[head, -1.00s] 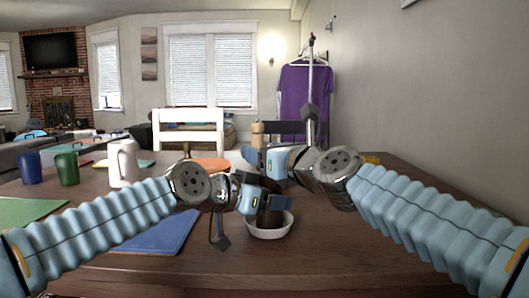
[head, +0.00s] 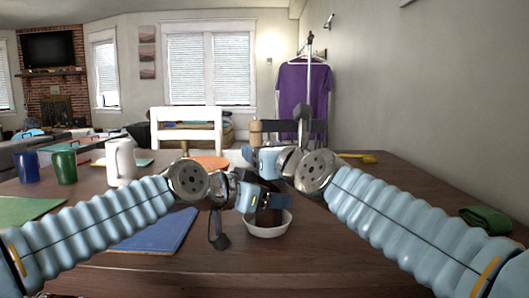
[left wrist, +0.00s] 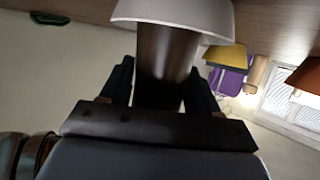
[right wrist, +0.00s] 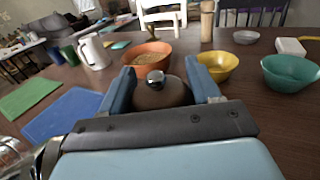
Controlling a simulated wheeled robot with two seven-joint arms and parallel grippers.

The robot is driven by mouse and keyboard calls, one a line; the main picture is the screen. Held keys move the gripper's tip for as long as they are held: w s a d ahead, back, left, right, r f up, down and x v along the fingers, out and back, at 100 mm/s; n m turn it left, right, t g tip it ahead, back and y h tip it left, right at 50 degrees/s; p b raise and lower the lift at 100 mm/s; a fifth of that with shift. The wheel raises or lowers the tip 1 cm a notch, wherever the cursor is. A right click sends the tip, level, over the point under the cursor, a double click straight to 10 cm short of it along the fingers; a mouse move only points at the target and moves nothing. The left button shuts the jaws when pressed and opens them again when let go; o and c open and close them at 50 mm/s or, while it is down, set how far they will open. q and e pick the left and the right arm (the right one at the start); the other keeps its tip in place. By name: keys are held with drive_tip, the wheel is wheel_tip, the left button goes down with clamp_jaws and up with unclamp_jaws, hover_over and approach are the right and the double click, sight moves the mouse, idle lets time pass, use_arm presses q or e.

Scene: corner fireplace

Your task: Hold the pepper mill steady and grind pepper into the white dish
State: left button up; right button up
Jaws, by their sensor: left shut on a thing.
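The pepper mill has a dark brown body, seen between the fingers of my left gripper in the left wrist view (left wrist: 166,62). My left gripper (head: 274,200) is shut on it, with the mill's lower end over or inside the white dish (head: 267,233); I cannot tell whether they touch. The dish's rim also shows in the left wrist view (left wrist: 180,14). My right gripper (head: 250,156) is higher up, at the mill's top. In the right wrist view its fingers straddle the rounded brown mill head with a silver knob (right wrist: 156,80); whether they grip it is unclear.
A blue mat (head: 160,230), a green mat (head: 25,210), blue and green cups and a white pitcher (head: 120,160) are on the left. Orange (right wrist: 145,55), yellow (right wrist: 218,66) and teal (right wrist: 290,76) bowls lie beyond the mill. A green cloth (head: 486,219) lies far right.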

drive_tip(key=o, duration=0.4)
drive_tip(key=shift+r, duration=0.1)
drive_tip(key=shift+s, duration=0.15)
drive_tip(key=shift+v, duration=3.65)
